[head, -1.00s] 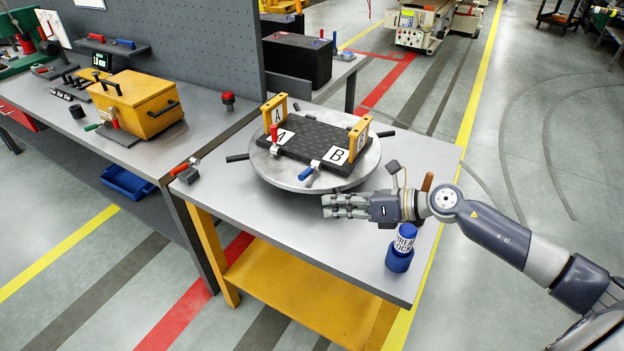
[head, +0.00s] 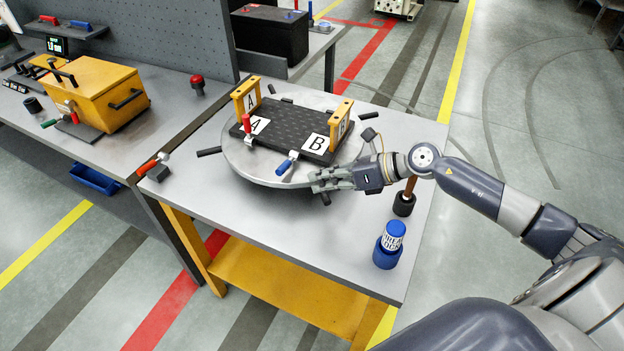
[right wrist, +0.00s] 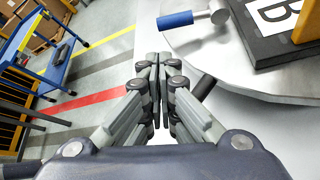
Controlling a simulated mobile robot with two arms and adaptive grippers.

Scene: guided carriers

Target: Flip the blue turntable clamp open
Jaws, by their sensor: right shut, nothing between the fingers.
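The blue turntable clamp handle (head: 284,167) sits on the front rim of the round grey turntable (head: 245,160), next to the plate corner marked B. In the right wrist view the blue clamp (right wrist: 180,19) lies low along the disc, its silvery end toward the plate. My right gripper (head: 316,181) is at the turntable's front right edge, to the right of the blue clamp and apart from it. It also shows in the right wrist view (right wrist: 157,95), fingers together and empty. A red clamp (head: 247,124) stands upright by the A label. My left gripper is not in view.
A black plate (head: 290,122) with yellow brackets lies on the turntable. A blue bottle (head: 388,248) stands at the table's right front. A red-handled clamp (head: 150,164) sits at the table's left edge. A yellow box (head: 95,92) is on the left bench.

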